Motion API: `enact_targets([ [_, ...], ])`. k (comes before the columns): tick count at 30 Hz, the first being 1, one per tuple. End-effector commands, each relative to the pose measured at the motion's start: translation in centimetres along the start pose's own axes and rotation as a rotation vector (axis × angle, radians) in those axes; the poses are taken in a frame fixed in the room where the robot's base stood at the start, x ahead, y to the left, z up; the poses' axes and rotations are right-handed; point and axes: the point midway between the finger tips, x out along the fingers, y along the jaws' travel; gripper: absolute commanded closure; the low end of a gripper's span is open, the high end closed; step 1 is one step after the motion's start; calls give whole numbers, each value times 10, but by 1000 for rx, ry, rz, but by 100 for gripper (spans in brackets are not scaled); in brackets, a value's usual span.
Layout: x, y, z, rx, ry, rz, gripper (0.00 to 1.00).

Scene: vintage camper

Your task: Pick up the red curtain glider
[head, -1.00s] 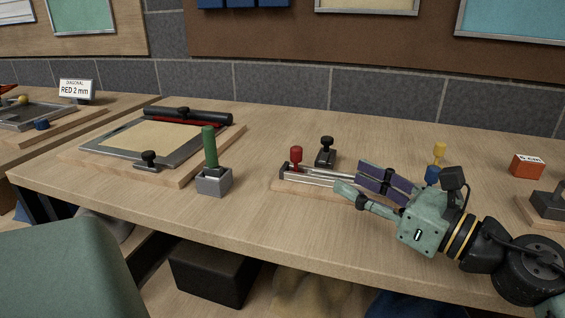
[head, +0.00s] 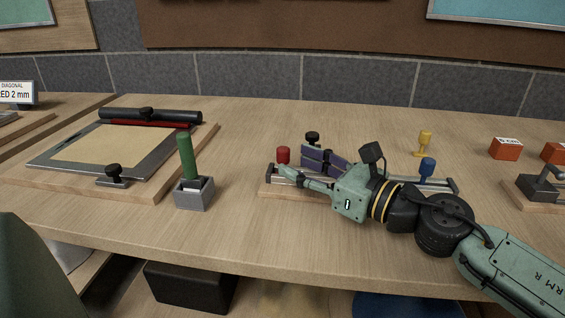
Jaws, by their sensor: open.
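The red curtain glider (head: 283,155) has a red cylindrical top and sits near the left end of a metal rail (head: 443,183) on a wooden base. My gripper (head: 294,164) points left along the rail from the right. Its fingers are apart, with the tips just right of the glider and close to it. The nearer finger tip passes in front of the glider's lower part and hides it. I cannot tell whether a finger touches it. A blue glider (head: 427,168) sits on the rail to the right, behind my arm.
A black knob (head: 312,138) stands behind the rail, close to the farther finger. A yellow peg (head: 424,142) stands behind the right part of the rail. A green handle (head: 187,155) in a grey block (head: 194,196) stands left. Orange boxes (head: 506,149) are at the right.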

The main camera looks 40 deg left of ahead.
Motion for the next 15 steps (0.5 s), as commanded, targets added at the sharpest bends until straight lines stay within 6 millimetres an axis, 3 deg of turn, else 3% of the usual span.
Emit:
enact_targets([
  [9, 42, -6, -2, 0, 0, 4, 55],
  [15, 52, -8, -4, 0, 0, -1, 55],
])
